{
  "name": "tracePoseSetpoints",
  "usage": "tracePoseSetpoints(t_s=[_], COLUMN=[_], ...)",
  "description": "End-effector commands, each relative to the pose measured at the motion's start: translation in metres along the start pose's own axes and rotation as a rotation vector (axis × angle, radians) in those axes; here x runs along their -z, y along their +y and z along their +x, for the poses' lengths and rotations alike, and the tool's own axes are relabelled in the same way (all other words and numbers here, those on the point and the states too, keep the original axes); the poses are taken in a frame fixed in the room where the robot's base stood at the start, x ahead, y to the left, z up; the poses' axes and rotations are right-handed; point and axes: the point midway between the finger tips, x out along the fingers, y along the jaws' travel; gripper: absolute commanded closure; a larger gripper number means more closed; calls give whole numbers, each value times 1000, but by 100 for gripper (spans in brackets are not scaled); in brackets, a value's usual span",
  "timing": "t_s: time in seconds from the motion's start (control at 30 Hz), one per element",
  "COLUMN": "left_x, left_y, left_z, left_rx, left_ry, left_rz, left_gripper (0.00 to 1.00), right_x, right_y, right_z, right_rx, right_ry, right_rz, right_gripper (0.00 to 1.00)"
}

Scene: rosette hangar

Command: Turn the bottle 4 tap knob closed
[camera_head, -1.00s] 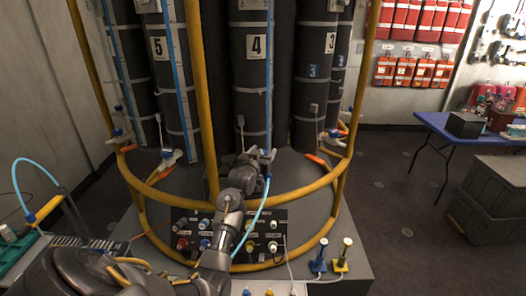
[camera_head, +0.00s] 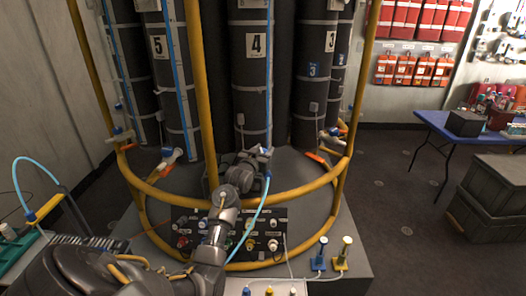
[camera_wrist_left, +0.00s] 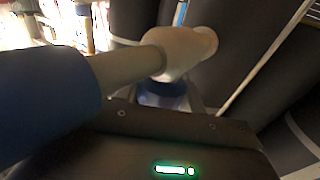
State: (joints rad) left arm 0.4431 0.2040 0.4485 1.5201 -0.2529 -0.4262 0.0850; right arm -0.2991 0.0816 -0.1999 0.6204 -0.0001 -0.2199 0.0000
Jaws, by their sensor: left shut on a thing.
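Bottle 4 (camera_head: 255,85) is a dark cylinder with a white "4" label, standing in the middle of the cluster. My left gripper (camera_head: 262,155) is at its foot, at the tap. In the left wrist view the white tap body (camera_wrist_left: 185,50) with its beige pipe crosses close in front of the gripper. A blue knob (camera_wrist_left: 162,90) sits under the tap body, right at the jaws, and my left gripper is shut on it. The fingertips and part of the knob are hidden or blurred. The knob's exact turn angle cannot be told. My right gripper is not in view.
A yellow rail (camera_head: 285,194) rings the bottles, close to my left arm. A light-blue hose (camera_head: 250,222) hangs from the tap area past a control panel (camera_head: 285,238). Bottle 5 (camera_head: 168,90) and bottle 3 (camera_head: 312,90) stand either side. A blue table (camera_head: 440,125) is at right.

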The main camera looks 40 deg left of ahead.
Motion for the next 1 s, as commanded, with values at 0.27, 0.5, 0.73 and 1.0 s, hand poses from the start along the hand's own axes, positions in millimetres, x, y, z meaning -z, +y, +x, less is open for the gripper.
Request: tracePoseSetpoints(t_s=[0.27,0.5,0.73,1.0], left_x=[0,-1,-1,0], left_y=[0,3,5,7], left_z=[0,0,-1,-1], left_rx=[-179,-333,-428,-466], left_ry=[-3,-3,-3,-1], left_rz=[5,3,1,0], left_gripper=[84,84,84,84], right_x=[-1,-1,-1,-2], right_y=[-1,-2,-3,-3], right_z=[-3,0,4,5], right_rx=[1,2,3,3], right_ry=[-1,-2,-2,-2], right_rz=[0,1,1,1], right_gripper=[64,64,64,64])
